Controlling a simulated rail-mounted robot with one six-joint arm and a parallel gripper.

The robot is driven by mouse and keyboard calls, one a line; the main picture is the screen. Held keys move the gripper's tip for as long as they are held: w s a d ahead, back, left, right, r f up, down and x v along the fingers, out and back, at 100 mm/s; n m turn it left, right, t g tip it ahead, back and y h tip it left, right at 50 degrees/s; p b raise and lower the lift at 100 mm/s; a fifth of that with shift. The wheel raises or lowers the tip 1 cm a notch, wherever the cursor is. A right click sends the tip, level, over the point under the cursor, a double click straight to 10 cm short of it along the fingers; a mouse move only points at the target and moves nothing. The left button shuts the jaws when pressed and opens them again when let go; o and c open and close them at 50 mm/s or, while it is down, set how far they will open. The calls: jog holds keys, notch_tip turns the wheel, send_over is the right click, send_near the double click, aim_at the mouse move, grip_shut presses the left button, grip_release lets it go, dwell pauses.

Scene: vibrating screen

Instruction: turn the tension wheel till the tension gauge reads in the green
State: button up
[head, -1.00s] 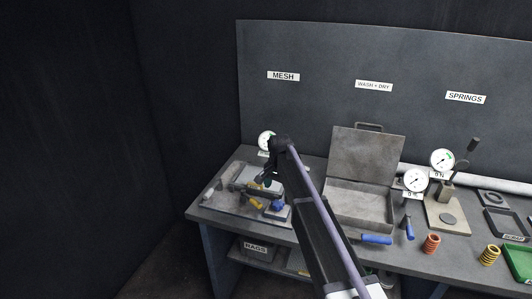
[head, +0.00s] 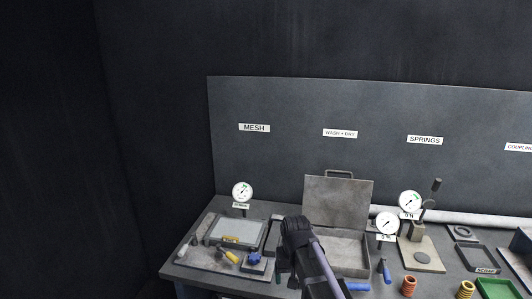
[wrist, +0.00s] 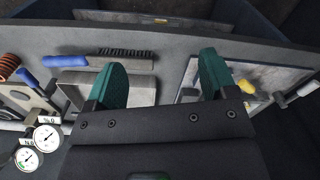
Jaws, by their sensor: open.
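The mesh station at the bench's left end has a grey framed screen (head: 238,232) on a base plate. A blue wheel-like knob (head: 255,257), probably the tension wheel, sits at its front right, with a yellow handle (head: 232,257) beside it. A round white gauge (head: 242,191) stands behind the screen; its needle is too small to read. In the wrist view my gripper (wrist: 165,70) is open and empty, its green fingers apart above the bench. In the head view it is mostly hidden by my wrist, right of the blue knob and apart from it.
An open grey case (head: 338,190) stands behind and right of my wrist. Two more gauges (head: 387,223) (head: 410,202) and coloured springs (head: 409,285) are farther right.

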jog(key=s+d+f+m+b, duration=0.1)
jog(key=s+d+f, duration=0.1)
jog(key=s+d, duration=0.8)
jog(key=s, duration=0.4)
jog(key=shift+d+f, duration=0.15)
jog(key=shift+d, duration=0.05)
jog(key=shift+s, duration=0.1)
